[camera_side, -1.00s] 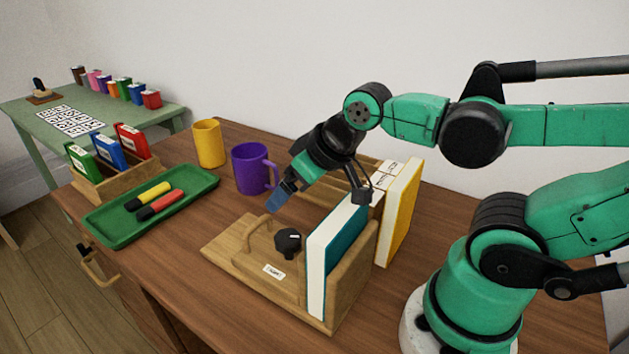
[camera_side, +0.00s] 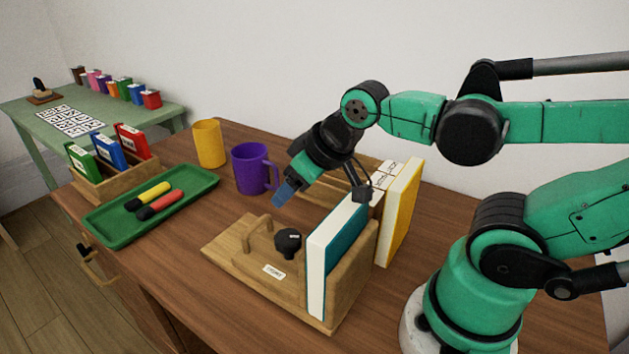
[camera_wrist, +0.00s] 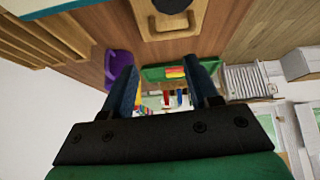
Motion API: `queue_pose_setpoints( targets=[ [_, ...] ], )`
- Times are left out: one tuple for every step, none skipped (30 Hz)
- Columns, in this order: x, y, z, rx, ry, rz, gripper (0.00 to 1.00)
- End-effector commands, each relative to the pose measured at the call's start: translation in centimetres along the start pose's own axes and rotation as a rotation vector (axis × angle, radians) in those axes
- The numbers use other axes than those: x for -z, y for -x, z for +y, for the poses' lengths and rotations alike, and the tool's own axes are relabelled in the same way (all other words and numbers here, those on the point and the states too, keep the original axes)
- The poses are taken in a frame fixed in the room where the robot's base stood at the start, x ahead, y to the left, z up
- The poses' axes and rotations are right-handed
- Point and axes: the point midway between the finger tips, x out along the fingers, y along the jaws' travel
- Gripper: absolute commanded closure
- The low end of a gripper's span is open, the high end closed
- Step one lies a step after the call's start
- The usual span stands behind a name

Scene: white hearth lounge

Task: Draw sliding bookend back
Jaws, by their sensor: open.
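The wooden sliding bookend (camera_side: 270,262) lies on its wooden base, with a loop handle (camera_side: 257,230), a black knob (camera_side: 288,240) and a small white label. A teal book (camera_side: 338,248) stands upright to its right, against a wooden end wall (camera_side: 358,272). My gripper (camera_side: 283,194) is open and empty, above and a little behind the handle, apart from it. In the wrist view my gripper's two fingers (camera_wrist: 165,85) are spread, with the bookend (camera_wrist: 165,22) at the top edge. The label's text is too small to read.
A purple mug (camera_side: 250,168) stands close behind my gripper, with a yellow mug (camera_side: 208,144) farther left. A green tray (camera_side: 190,197) with two markers lies left of the bookend. A yellow book (camera_side: 402,212) stands behind the teal one. Bare tabletop lies between the tray and bookend.

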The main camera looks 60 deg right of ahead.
Motion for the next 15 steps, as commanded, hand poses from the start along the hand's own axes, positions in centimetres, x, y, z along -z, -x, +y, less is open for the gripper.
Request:
queue_pose_setpoints(
  targets=[
    [0.3,-0.1,-0.1,0.002,0.057,-0.015,0.53],
    [0.4,-0.1,-0.1,0.005,0.109,-0.030,0.53],
    [0.7,-0.2,-0.2,0.011,0.200,-0.053,0.53],
    [1.0,-0.4,-0.3,0.019,0.280,-0.075,0.53],
    [1.2,-0.5,-0.4,0.028,0.369,-0.098,0.53],
    [1.6,-0.8,-0.5,0.046,0.496,-0.130,0.53],
    [1.8,-1.0,-0.6,0.062,0.594,-0.155,0.53],
    [2.0,-1.3,-0.7,0.081,0.693,-0.177,0.53],
    [2.3,-1.7,-0.8,0.109,0.821,-0.206,0.53],
    [2.5,-2.0,-0.9,0.132,0.913,-0.225,0.53],
    [2.7,-2.2,-1.0,0.155,1.001,-0.242,0.53],
    [2.8,-2.6,-1.1,0.187,1.110,-0.261,0.53],
    [2.9,-2.9,-1.2,0.211,1.183,-0.274,0.53],
    [3.0,-3.2,-1.3,0.233,1.249,-0.284,0.53],
    [3.1,-3.5,-1.4,0.260,1.326,-0.295,0.53]
  ],
)
